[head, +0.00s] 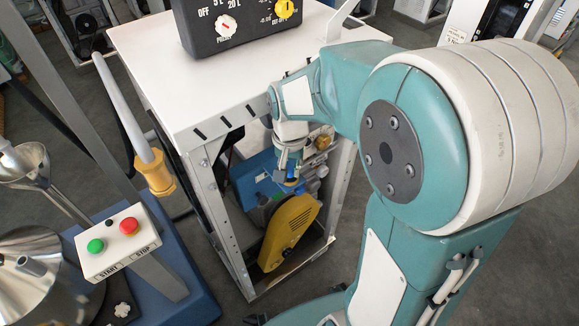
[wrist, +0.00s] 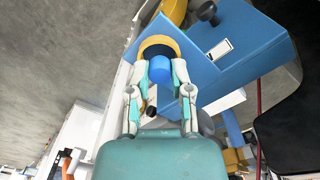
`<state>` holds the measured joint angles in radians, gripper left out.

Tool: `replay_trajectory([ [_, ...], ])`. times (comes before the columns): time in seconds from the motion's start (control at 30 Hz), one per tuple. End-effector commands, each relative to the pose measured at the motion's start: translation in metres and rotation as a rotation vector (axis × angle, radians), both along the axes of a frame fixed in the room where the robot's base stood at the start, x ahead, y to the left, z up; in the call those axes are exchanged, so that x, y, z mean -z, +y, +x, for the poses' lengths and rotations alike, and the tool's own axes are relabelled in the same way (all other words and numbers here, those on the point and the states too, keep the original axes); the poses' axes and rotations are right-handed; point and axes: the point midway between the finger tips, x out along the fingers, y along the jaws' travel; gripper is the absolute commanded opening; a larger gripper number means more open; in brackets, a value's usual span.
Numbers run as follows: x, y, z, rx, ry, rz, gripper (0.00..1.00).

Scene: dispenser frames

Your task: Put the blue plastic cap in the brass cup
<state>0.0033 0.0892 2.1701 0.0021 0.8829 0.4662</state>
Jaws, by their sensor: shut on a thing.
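My gripper (wrist: 160,76) is shut on the blue plastic cap (wrist: 160,69), which shows as a round blue piece between the fingertips in the wrist view. Just past the cap, a round thing with a gold rim and dark inside (wrist: 158,42) looks like the brass cup. The cap overlaps its near side in the picture; I cannot tell the gap between them. In the head view my gripper (head: 288,172) points down in front of the white cabinet's open side, and the cup is not clearly made out there.
The white cabinet (head: 150,60) has a metal frame and carries a black control box (head: 235,28). A yellow guard (head: 290,232) and blue machinery sit low inside. A blue housing (wrist: 235,60) is close at the gripper's right in the wrist view. A start-stop box (head: 118,240) stands left.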

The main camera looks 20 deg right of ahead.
Motion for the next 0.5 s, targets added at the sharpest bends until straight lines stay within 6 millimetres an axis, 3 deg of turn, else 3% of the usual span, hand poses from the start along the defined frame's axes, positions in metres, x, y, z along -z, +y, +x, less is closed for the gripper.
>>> replay_trajectory([
  [0.5, 0.0077, 0.0004, -0.0003, 0.000, 0.001, 0.000, 0.00],
])
